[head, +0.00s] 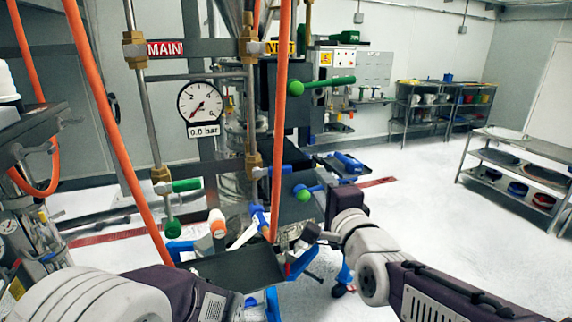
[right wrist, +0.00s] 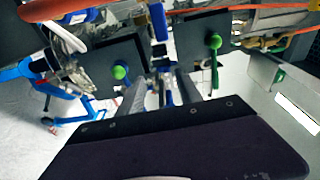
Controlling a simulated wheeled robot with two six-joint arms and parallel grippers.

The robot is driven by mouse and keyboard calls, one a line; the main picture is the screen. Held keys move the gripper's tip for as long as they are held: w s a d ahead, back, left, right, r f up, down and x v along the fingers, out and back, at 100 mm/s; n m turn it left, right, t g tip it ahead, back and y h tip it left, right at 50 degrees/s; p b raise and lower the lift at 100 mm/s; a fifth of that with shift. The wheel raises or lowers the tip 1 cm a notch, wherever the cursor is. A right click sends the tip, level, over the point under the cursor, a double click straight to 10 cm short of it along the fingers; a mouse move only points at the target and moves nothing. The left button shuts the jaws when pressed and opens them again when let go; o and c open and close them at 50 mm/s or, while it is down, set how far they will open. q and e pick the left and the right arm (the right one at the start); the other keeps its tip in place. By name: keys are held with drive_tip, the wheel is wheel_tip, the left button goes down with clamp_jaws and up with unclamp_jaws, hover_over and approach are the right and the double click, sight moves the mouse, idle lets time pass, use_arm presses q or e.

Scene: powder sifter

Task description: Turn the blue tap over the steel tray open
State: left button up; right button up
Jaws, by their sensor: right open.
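A second blue handle (head: 258,216) stands just above a dark flat tray (head: 240,270). I cannot tell for certain which is the named tap.
A pressure gauge (head: 201,102) reads about zero. Orange hoses (head: 100,90) hang in front of the rig. Green levers (head: 320,84) stick out above. A steel shelf trolley (head: 520,165) stands at the right; the white floor between is clear.

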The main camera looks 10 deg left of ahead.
sight(283, 172)
drive_tip(key=s+a+r+n+g+y, duration=0.1)
drive_tip(key=s+a+r+n+y, duration=0.1)
drive_tip(key=s+a, duration=0.3)
drive_tip(key=p+x, duration=0.4)
drive_tip(key=x, duration=0.4)
drive_tip(key=shift+w+f, duration=0.1)
drive_tip(key=shift+w, duration=0.25)
drive_tip(key=shift+w+p, duration=0.3)
drive_tip(key=shift+p, duration=0.05)
drive_tip(key=shift+w+d+f, duration=0.15)
drive_tip(key=shift+d, duration=0.05)
drive_tip(key=shift+a, duration=0.15)
drive_tip(key=shift+c, duration=0.3)
drive_tip(key=shift+a, duration=0.15)
clamp_jaws()
use_arm(q)
drive_tip(key=r, duration=0.2)
drive_tip(key=d+r, duration=0.1)
drive_tip(key=r, duration=0.1)
drive_tip(key=shift+r, duration=0.4)
